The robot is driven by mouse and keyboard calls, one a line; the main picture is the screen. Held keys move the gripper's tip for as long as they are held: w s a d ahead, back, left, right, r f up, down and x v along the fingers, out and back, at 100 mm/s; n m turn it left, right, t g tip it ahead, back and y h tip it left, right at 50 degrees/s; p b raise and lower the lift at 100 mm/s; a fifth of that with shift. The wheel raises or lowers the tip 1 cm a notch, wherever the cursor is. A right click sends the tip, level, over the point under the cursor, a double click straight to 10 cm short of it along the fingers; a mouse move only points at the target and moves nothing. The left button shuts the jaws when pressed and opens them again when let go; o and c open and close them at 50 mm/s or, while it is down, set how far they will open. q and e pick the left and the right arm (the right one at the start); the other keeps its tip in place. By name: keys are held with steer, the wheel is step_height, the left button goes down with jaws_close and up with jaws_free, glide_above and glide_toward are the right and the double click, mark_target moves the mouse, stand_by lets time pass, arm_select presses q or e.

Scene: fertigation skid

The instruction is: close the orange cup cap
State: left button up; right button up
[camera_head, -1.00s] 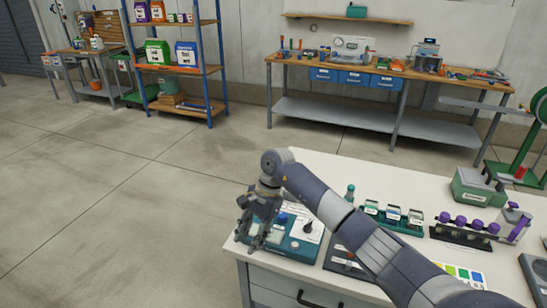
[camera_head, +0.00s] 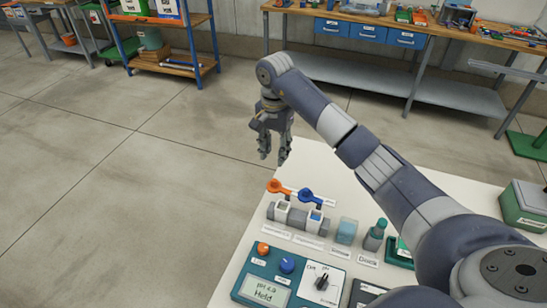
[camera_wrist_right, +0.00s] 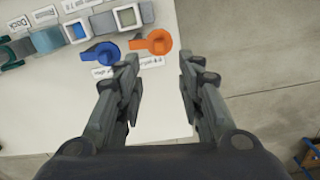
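The orange cup cap (camera_head: 278,187) is a round flip lid standing open, joined by a strap to the left cup (camera_head: 282,208) in a grey holder. The cup's mouth is uncovered. A blue cap (camera_head: 305,195) is also open, beside the right cup (camera_head: 315,219). My right gripper (camera_head: 273,155) hangs fingers down beyond the orange cap, apart from it and empty. In the right wrist view, my right gripper (camera_wrist_right: 158,68) has its fingers spread, with the orange cap (camera_wrist_right: 152,42) ahead between them and the blue cap (camera_wrist_right: 102,53) to the left. My left gripper is out of view.
A teal meter (camera_head: 280,278) with knobs and a display stands in front of the cups. A pale blue block (camera_head: 346,231) and a capped bottle (camera_head: 374,235) stand right of them. The white table (camera_head: 330,175) is bare behind the caps.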

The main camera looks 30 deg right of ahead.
mark_target(275, 180)
steer(key=shift+s+a+f+p, duration=0.1)
steer(key=shift+f+p, duration=0.1)
steer(key=shift+f, duration=0.25)
steer(key=shift+s+a+f+p, duration=0.1)
steer(key=shift+f+p, duration=0.1)
steer(key=shift+f, duration=0.25)
steer(key=f, duration=0.1)
steer(key=f+p, duration=0.1)
steer(key=f, duration=0.1)
steer(key=shift+s, duration=0.2)
steer(key=f, duration=0.3)
steer(key=f+p, duration=0.1)
steer(key=f, duration=0.1)
steer(key=shift+w, duration=0.25)
steer(key=shift+f, duration=0.2)
steer(key=shift+d+f, duration=0.1)
steer(key=shift+c, duration=1.1)
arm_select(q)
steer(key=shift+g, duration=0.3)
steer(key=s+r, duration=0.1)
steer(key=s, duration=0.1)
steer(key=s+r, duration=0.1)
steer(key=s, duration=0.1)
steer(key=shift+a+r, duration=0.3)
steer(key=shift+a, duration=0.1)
arm_select(e)
jaws_close()
